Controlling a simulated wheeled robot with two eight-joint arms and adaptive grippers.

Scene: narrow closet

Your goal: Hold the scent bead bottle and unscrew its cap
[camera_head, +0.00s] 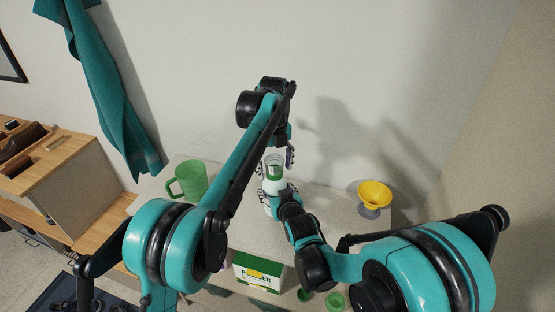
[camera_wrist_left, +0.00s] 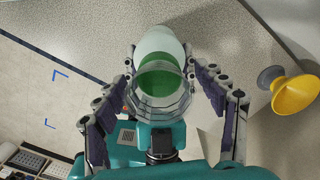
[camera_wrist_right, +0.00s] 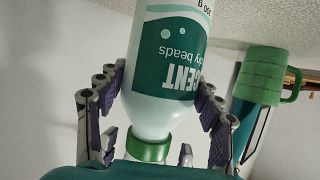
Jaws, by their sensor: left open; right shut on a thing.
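The white scent bead bottle (camera_head: 272,186) stands roughly upright at the middle of the table in the head view. Its clear and green cap (camera_wrist_left: 160,82) faces the camera in the left wrist view. My left gripper (camera_head: 277,160) is open, with its fingers on either side of the cap and small gaps visible. My right gripper (camera_head: 277,194) is shut on the bottle's body from the front. In the right wrist view the bottle (camera_wrist_right: 172,60) has a teal label with upside-down lettering, and a green collar (camera_wrist_right: 149,149) at its neck. Whether the bottle touches the table is hidden.
A green mug (camera_head: 188,180) stands left of the bottle. A yellow bowl-shaped thing on a grey foot (camera_head: 375,194) stands to the right. A green and white powder box (camera_head: 257,272) is in front, with small green objects (camera_head: 335,300) nearby. A teal cloth (camera_head: 100,90) hangs at left.

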